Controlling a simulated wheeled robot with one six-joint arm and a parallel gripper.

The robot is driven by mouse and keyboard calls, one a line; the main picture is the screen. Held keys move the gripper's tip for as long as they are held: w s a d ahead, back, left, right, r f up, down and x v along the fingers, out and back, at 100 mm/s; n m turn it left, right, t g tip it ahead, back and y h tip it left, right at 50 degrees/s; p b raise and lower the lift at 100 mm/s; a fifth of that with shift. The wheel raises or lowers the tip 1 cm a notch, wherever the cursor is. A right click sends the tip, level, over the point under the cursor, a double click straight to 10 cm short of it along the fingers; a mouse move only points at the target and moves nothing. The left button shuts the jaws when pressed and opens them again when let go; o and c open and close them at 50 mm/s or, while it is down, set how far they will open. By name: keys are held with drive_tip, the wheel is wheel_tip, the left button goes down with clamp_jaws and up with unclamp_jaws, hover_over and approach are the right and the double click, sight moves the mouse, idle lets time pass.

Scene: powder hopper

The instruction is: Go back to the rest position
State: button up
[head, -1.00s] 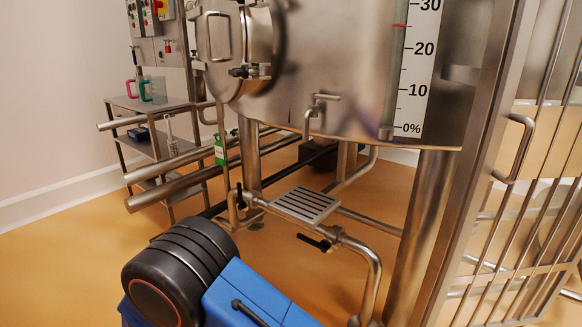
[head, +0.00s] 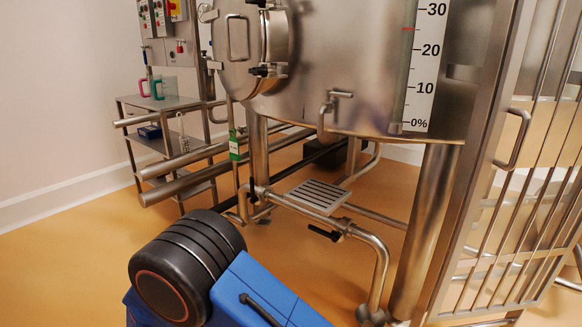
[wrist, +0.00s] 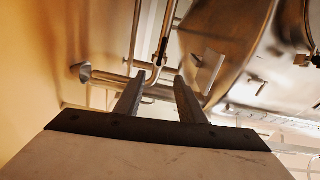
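My gripper (wrist: 160,77) shows in the wrist view as two dark fingers standing apart with nothing held between them. It is open. Metal pipework shows behind the fingers, and I cannot tell how far off it is. The gripper does not show in the head view. The steel hopper (head: 350,75) fills the upper middle of the head view. Its strip scale (head: 427,65) is marked in percent, with a red mark just above 20. A round door (head: 237,37) is at the hopper's left.
A steel trolley (head: 178,104) with jugs stands at the left. Steel pipes (head: 375,265) and a small slatted platform (head: 318,197) lie low under the hopper. A barred gate (head: 520,160) with a handle is at the right. Orange floor (head: 60,270) is clear at the left.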

drive_tip(key=w+d+r+m+g, duration=0.25)
drive_tip(key=d+r+m, duration=0.25)
drive_tip(key=d, duration=0.3)
drive_tip(key=w+d+r+m+g, duration=0.1)
drive_tip(key=d+r+m+g, duration=0.35)
drive_tip(key=d, duration=0.45)
drive_tip(key=s+d+r+m+g+y, duration=0.1)
drive_tip(key=s+d+r+m+g, duration=0.1)
drive_tip(key=d+r+m, duration=0.35)
drive_tip(key=s+d+r+m+g+y, duration=0.1)
drive_tip(key=s+d+r+m+g, duration=0.15)
drive_tip(key=d+m, duration=0.65)
drive_tip(key=s+d+r+m+t+y, duration=0.1)
drive_tip(key=s+d+r+m+y, duration=0.2)
drive_tip(key=s+d+m, duration=0.5)
drive_tip(key=s+d+r+m+t+y, duration=0.1)
drive_tip(key=s+d+r+m+y, duration=0.3)
drive_tip(key=s+m, duration=0.9)
drive_tip(key=d+m+y, duration=0.2)
drive_tip(key=d, duration=0.2)
drive_tip(key=shift+s+d+r+t, duration=0.15)
drive_tip(key=shift+s+d+t, duration=0.05)
drive_tip(key=shift+d+t, duration=0.15)
